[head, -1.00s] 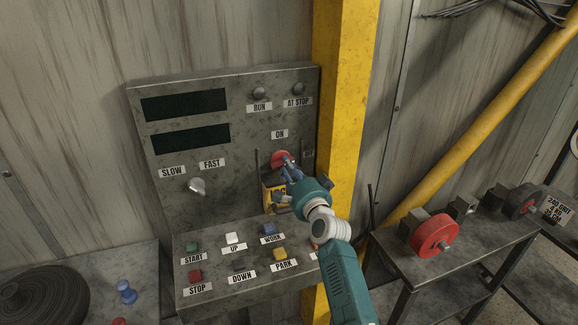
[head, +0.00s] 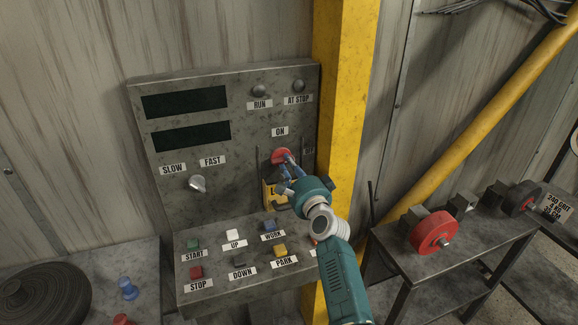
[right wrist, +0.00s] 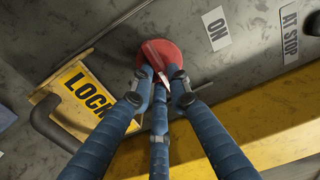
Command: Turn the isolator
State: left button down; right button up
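The isolator is a round red knob with a raised bar handle (right wrist: 155,55); it sits on the upright control panel under the ON label and also shows in the head view (head: 280,155). My right gripper (head: 287,166) reaches it from the lower right. In the right wrist view its blue fingers (right wrist: 158,80) close in on both sides of the lower end of the red bar, with a third finger below, and appear shut on it. The bar's lower end is partly hidden by the fingers. My left gripper is in neither view.
A yellow LOCK plate (right wrist: 82,95) with a dark bent bar stands left of the knob. The yellow post (head: 345,90) rises close to the right. Several push buttons lie on the sloped desk below. A small table with a red wheel (head: 433,233) stands at right.

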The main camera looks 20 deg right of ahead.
jog(key=o, duration=0.4)
jog(key=s, duration=1.2)
jog(key=shift+d, duration=0.2)
